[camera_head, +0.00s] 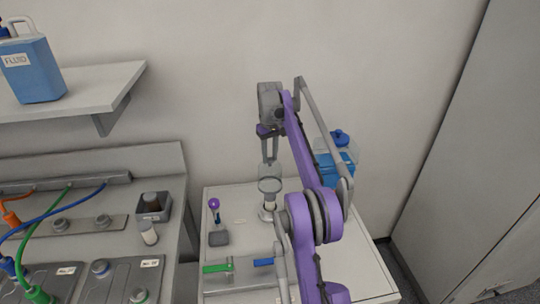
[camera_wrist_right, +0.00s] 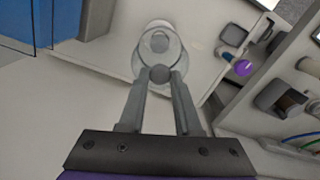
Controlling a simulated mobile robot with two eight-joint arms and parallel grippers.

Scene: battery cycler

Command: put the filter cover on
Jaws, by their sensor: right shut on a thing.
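My right gripper (camera_head: 270,160) points down over the white cabinet top and is shut on the filter cover (camera_head: 270,184), a clear, greyish cup. In the right wrist view the fingertips (camera_wrist_right: 160,80) close on its round grey knob, and the clear rim of the cover (camera_wrist_right: 140,62) spreads beyond them. A pale upright filter (camera_head: 269,205) stands on a round metal base, directly below the cover in the head view. I cannot tell whether the cover touches it. My left gripper is not in view.
A purple-knobbed lever (camera_head: 214,204) stands left of the filter. A green handle (camera_head: 217,267) and a blue handle (camera_head: 264,262) lie in front. A blue container (camera_head: 340,165) is behind my right arm. A bench with batteries (camera_head: 70,282) and cables is at left.

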